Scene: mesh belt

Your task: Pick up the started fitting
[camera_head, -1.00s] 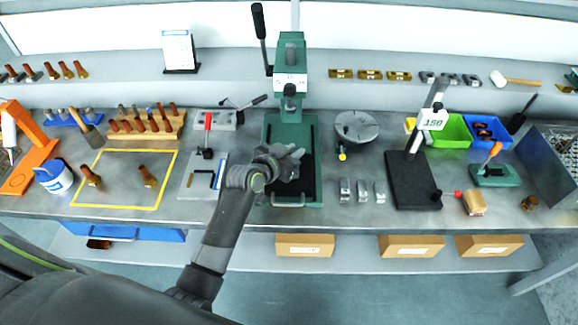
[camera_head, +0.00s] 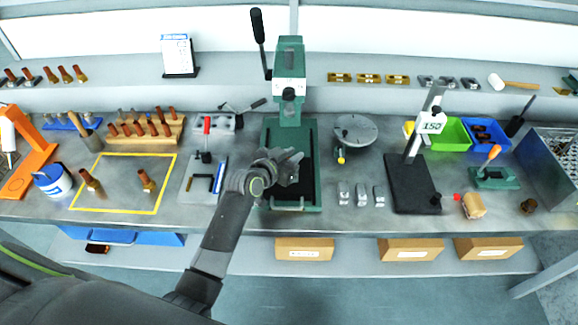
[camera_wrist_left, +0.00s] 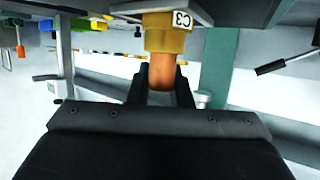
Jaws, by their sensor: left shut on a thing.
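My left gripper (camera_head: 291,166) is over the bed of the green arbor press (camera_head: 291,60), below its ram. In the left wrist view my left gripper (camera_wrist_left: 162,92) is shut on the copper tube of a fitting (camera_wrist_left: 164,42). The fitting has a wider brass collar with a white "C3" label. Its collar end meets or nearly meets a grey plate (camera_wrist_left: 190,12) at the top of that view; I cannot tell whether they touch. In the head view the gripper hides the fitting. My right gripper is not in view.
A yellow-outlined area (camera_head: 118,208) at left holds two copper-and-brass fittings. A wooden rack (camera_head: 150,132) holds several more. Grey blocks (camera_head: 361,194) and a black-based stand (camera_head: 410,183) are to the right of the press. The press lever (camera_head: 258,35) stands up at the back.

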